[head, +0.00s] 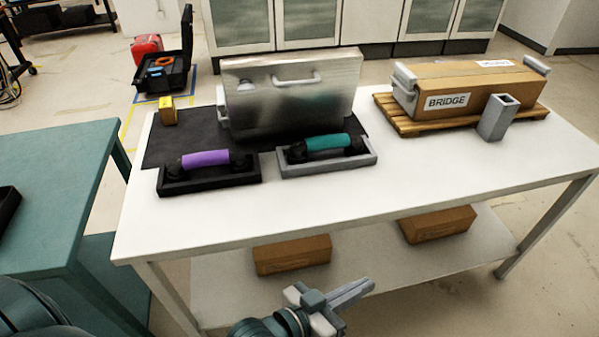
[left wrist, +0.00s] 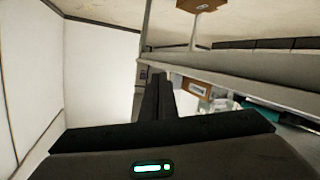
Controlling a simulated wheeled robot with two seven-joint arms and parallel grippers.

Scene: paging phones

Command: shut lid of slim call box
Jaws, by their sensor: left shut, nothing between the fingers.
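A silver metal call box (head: 290,100) with a bar handle on its front stands at the back of the white table in the head view. I cannot tell whether its big upright face is a raised lid or a side wall. A purple handset (head: 205,159) on a black base and a teal handset (head: 326,143) on a grey base sit in front of it. My left gripper (head: 358,293) is shut and empty, low in front of the table and well apart from the box. Its dark fingers also show in the left wrist view (left wrist: 157,98). My right gripper is not in view.
The white table (head: 400,215) is clear across its front. A brown box (head: 455,92) marked BRIDGE lies on a wooden pallet at the right, beside a grey holder (head: 497,118). A small yellow block (head: 167,111) stands back left. Brown boxes (head: 292,256) lie on the lower shelf.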

